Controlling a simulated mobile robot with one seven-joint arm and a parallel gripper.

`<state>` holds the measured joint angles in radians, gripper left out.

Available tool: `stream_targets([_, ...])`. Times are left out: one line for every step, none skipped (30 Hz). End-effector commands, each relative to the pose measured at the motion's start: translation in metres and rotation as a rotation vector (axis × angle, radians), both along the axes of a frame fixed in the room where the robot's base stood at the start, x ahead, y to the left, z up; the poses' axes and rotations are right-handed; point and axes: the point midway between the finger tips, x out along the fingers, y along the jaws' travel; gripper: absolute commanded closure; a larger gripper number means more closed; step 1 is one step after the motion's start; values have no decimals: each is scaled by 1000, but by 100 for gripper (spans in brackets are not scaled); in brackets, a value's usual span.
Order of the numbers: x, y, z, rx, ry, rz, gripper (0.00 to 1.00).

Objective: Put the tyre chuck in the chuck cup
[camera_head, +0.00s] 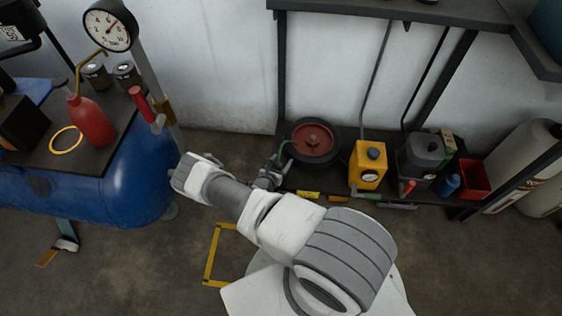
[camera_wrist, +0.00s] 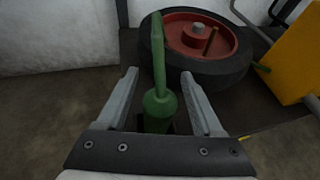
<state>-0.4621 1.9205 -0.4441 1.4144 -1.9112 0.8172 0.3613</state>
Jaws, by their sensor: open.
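A green tool (camera_wrist: 160,104) with a thick lower body and a long thin stem stands between my fingers in the wrist view; I take it for the tyre chuck. Its stem also shows beside the wheel in the head view (camera_head: 282,151). My gripper (camera_wrist: 159,78) is open, with one finger on each side of the tool and a gap visible on both sides. A small dark shape (camera_wrist: 152,125) lies at the tool's foot, mostly hidden by my gripper. I cannot tell whether it is the chuck cup.
A wheel with a red hub (camera_head: 313,140), a yellow box (camera_head: 369,165), a grey can (camera_head: 420,154) and a red bin (camera_head: 474,179) crowd the low dark shelf. A blue tank (camera_head: 140,180) stands left.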

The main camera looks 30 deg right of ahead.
Motion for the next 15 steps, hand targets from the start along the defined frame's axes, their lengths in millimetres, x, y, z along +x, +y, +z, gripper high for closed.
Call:
stream_targets([0, 0, 0, 0, 0, 0, 32])
stream_targets([0, 0, 1, 0, 0, 0, 32])
stream_targets([0, 0, 2, 0, 0, 0, 32])
stream_targets([0, 0, 3, 0, 0, 0, 32])
stream_targets([0, 0, 6, 0, 0, 0, 32])
stream_targets([-2, 4, 7, 0, 1, 1, 32])
stream_targets([-5, 7, 9, 0, 0, 1, 32])
stream_targets([-8, 10, 12, -1, 1, 2, 32])
stream_targets([-12, 16, 15, 1, 1, 2, 32])
stream_targets([-16, 20, 18, 1, 2, 3, 32])
stream_targets([-20, 25, 21, 0, 3, 4, 32])
stream_targets([-25, 32, 25, 1, 0, 3, 32])
stream_targets([-30, 37, 28, 1, 1, 2, 32])
stream_targets([-34, 41, 30, 1, 1, 2, 32])
stream_targets([-39, 47, 33, 0, 1, 4, 32])
